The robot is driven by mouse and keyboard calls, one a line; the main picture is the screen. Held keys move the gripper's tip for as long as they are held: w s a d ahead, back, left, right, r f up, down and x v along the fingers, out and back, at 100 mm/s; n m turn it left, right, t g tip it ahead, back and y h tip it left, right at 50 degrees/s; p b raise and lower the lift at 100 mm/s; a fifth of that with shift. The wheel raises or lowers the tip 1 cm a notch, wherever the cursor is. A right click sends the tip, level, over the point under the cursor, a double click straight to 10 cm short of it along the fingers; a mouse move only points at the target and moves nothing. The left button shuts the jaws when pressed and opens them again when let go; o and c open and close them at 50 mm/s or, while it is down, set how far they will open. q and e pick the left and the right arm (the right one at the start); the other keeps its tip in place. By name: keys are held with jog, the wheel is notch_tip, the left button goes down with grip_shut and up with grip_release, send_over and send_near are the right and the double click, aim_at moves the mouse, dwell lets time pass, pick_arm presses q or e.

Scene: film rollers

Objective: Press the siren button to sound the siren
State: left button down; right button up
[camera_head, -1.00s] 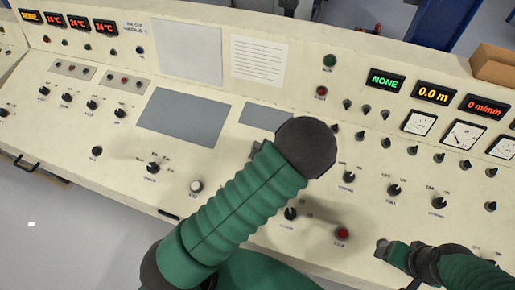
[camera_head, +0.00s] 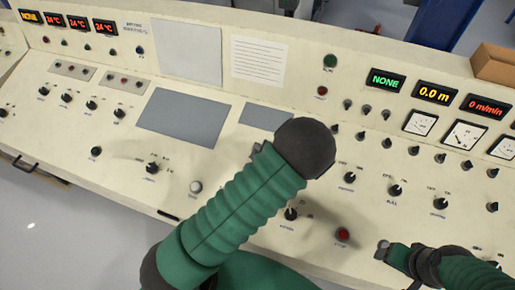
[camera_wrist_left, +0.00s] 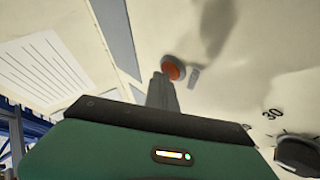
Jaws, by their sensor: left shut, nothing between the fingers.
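In the head view my left gripper (camera_head: 256,149) shows only partly behind my green forearm, which hides the button.
The console (camera_head: 60,130) carries many black knobs. A red button (camera_head: 342,234) and a white button (camera_head: 195,187) sit near its front. A grey panel (camera_head: 185,118) and a paper sheet (camera_head: 258,60) lie further back. A black knob (camera_wrist_left: 298,155) is at the wrist view's lower right.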

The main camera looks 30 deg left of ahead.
dwell(0.3)
pick_arm(q)
jog(key=shift+s+r+p, duration=0.2)
jog(key=shift+r+p, duration=0.45)
jog(key=shift+r, duration=0.15)
jog(key=shift+d+r+p, duration=0.1)
jog(key=shift+r+p, duration=0.45)
jog(key=shift+r, duration=0.1)
jog(key=r+p, duration=0.1)
jog(key=s+r+p, duration=0.1)
jog(key=r, duration=0.1)
jog(key=shift+d+r+p, duration=0.1)
jog(key=shift+r+p, duration=0.2)
jog(key=shift+p, duration=0.05)
